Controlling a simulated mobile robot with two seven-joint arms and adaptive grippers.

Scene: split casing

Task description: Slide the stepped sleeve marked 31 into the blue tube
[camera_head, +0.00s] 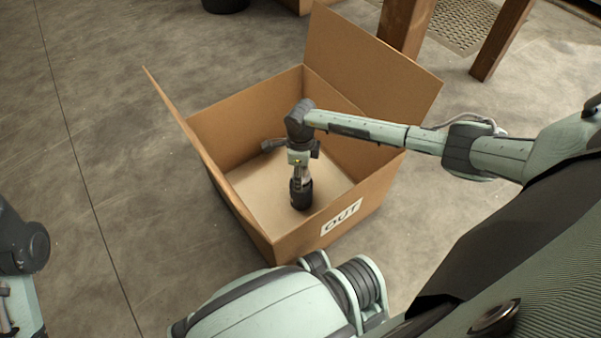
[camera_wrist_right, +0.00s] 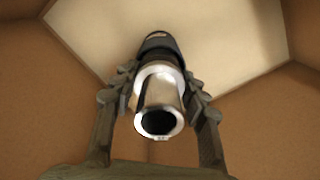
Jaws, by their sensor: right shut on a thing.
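My right gripper (camera_head: 300,174) points down inside the open cardboard box. It is shut on a stepped metal part with a wide black end (camera_head: 301,195). In the right wrist view the two fingers (camera_wrist_right: 158,84) clasp the silver metal part (camera_wrist_right: 158,108) from both sides, with its open round bore facing the camera. The black end (camera_wrist_right: 157,44) points towards the box floor; a small light mark on it is too small to read. I cannot tell whether the black end touches the floor. No blue tube shows, and no number 31 is readable. My left gripper is not visible.
The cardboard box (camera_head: 352,214), labelled OUT, stands on the grey floor (camera_head: 90,110) with flaps raised. Its walls surround my right gripper. The visible box floor (camera_head: 262,190) around the part is bare. Wooden legs (camera_head: 501,40) stand behind it at the right.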

